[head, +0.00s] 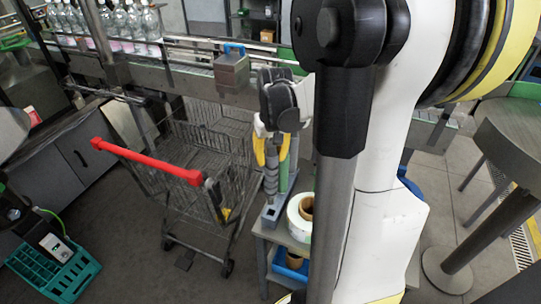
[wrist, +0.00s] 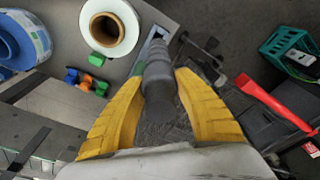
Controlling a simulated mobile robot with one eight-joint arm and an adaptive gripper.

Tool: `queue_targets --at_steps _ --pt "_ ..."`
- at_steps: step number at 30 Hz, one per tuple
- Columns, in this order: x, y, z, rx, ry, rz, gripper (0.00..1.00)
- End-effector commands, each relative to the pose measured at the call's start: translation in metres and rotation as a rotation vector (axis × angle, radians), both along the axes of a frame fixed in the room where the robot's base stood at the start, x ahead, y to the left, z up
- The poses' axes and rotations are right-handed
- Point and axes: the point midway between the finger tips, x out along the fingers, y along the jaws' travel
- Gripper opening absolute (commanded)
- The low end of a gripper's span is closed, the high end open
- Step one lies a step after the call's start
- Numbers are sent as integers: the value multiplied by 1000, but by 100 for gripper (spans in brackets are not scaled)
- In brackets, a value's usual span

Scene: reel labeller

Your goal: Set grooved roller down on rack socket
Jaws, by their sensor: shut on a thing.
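The grooved roller (head: 271,180) is a dark grey ribbed cylinder, held roughly upright with its lower end pointing down. My gripper (head: 271,150) has yellow fingers shut on its upper part. In the wrist view, the roller (wrist: 159,75) runs between the yellow fingers of my gripper (wrist: 158,92) towards the rack. The rack (head: 271,216) is a grey-blue block at the table's left edge. Its end shows in the wrist view (wrist: 158,33) just beyond the roller's far tip. The roller's lower end is over or at the rack; I cannot tell whether it touches or enters a socket.
A white label reel (head: 298,222) lies on the grey table (wrist: 155,12) beside the rack. Small coloured pieces (wrist: 85,80) and a blue reel (wrist: 20,42) also show. A shopping cart with a red handle (head: 147,162) stands left; a teal crate (head: 58,270) is on the floor.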

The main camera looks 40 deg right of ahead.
Motion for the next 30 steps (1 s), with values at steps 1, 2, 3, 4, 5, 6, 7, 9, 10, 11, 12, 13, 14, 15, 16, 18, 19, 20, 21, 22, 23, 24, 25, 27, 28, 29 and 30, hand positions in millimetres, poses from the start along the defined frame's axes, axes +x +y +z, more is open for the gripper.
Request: queue_targets --at_steps 1,2,3,4,5,6,7,9,10,11,12,13,14,15,16,18,19,20,21,22,23,24,25,27,28,29,30 --pt "0 0 -7 0 0 0 0" --pt "0 0 -9 0 0 0 0" --pt "0 0 -10 0 0 0 0" --pt "0 0 -11 0 0 0 0" --pt "0 0 -12 0 0 0 0" --pt "0 0 -12 0 0 0 0" --pt "0 0 -12 0 0 0 0" --pt "0 0 -12 0 0 0 0" --pt "0 0 -12 0 0 0 0" --pt "0 0 -12 0 0 0 0" --pt "0 0 -12 0 0 0 0" --pt "0 0 -12 0 0 0 0" --pt "0 0 -12 0 0 0 0" --pt "0 0 -12 0 0 0 0" --pt "0 0 -12 0 0 0 0" --pt "0 0 -13 0 0 0 0" --pt "0 0 -14 0 0 0 0" --pt "0 0 -15 0 0 0 0" --pt "0 0 -17 0 0 0 0" --pt "0 0 -18 0 0 0 0" --pt "0 0 -19 0 0 0 0" --pt "0 0 -21 0 0 0 0" --pt "0 0 -22 0 0 0 0" --pt "0 0 -25 0 0 0 0" --pt "0 0 -26 0 0 0 0" --pt "0 0 -28 0 0 0 0" --pt "0 0 -29 0 0 0 0"
